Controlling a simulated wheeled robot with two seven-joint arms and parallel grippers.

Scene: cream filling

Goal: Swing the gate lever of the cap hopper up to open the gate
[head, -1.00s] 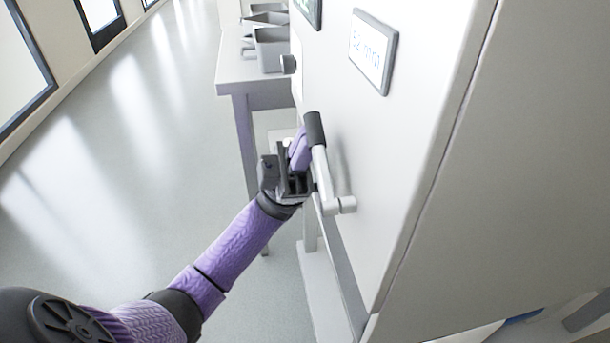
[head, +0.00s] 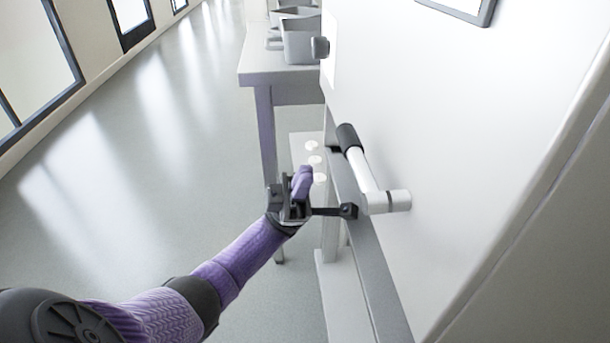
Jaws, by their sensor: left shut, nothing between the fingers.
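The gate lever is a pale metal arm (head: 364,170) with a black grip (head: 348,137) at its upper left end. It slants down right to its pivot (head: 398,200) on the white hopper panel (head: 470,110). My left gripper (head: 302,181) is shut and empty, left of the lever and a little below the black grip, with a gap between them in the picture. A thin dark bar ending in a small block (head: 348,211) shows between the gripper and the pivot. I cannot tell what it belongs to. My right gripper is not in the head view.
A grey table (head: 285,75) with grey bins (head: 301,40) stands behind the gripper. A dark knob (head: 320,47) sticks out of the panel above the lever. Several pale discs show on a low surface (head: 300,144) behind the gripper. The floor on the left is clear.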

